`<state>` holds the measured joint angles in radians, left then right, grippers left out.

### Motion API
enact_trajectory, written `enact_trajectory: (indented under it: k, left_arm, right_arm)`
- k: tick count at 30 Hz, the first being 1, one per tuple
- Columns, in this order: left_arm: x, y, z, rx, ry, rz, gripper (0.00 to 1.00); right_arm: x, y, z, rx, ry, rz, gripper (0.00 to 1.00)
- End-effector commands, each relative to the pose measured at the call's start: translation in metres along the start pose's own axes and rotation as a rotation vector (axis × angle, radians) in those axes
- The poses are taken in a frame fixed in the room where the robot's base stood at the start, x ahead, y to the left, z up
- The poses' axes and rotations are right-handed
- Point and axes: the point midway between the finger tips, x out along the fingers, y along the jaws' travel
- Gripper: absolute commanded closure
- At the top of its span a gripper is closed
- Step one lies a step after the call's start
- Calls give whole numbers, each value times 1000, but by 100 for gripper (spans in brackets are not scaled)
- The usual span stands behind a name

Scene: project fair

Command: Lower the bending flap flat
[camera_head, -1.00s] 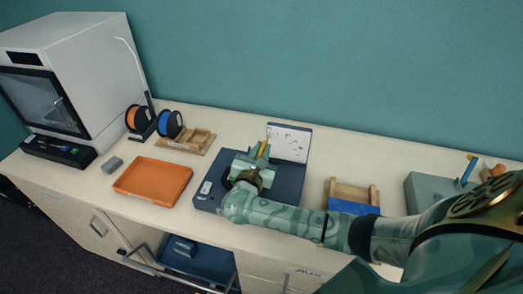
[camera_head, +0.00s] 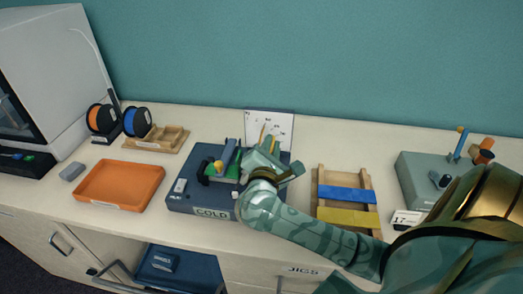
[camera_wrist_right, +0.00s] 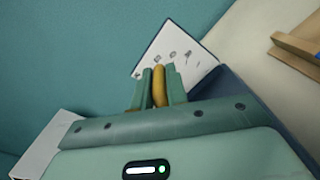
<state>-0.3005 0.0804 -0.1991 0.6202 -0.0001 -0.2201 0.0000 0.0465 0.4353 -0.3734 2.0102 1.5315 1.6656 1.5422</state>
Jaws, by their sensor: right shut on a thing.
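The dark blue bender (camera_head: 183,206), with a "COLD" label on its front, sits on the bench. A green strip (camera_head: 222,177), a slanted dark blue bar (camera_head: 228,152) and a yellow knob (camera_head: 218,165) show on its left part. My right gripper (camera_head: 266,142) is over its right part. Its two green fingers (camera_wrist_right: 159,88) are shut on an upright yellow handle (camera_wrist_right: 160,86), whose top also shows in the head view (camera_head: 262,133). The flap itself is largely hidden behind my gripper, so its angle is unclear. My left gripper is not in view.
A white card (camera_head: 283,124) stands behind the bender. An orange tray (camera_head: 120,187) lies left; a wooden jig (camera_head: 369,182) with blue and yellow strips stands right. Farther right is a grey-green unit (camera_head: 416,170) with pegs. Bare bench shows between them.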

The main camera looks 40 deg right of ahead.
Motion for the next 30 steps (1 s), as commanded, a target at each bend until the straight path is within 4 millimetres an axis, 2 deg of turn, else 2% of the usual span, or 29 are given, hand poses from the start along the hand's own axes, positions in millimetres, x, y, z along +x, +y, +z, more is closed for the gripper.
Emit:
enact_trajectory:
  k: [1,5,19,20,21,30]
  left_arm:
    - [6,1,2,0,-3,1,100]
    - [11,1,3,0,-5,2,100]
    - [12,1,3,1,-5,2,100]
    - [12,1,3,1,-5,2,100]
    - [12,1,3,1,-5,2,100]
    - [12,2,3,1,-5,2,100]
  right_arm:
    - [0,-5,-3,16,1,-1,100]
    - [0,-8,-1,46,0,-1,100]
    - [0,-8,1,62,1,-1,100]
    - [0,-8,1,62,1,-1,77]
    - [0,-8,1,61,1,-1,66]
    - [-1,-8,0,59,2,-1,65]
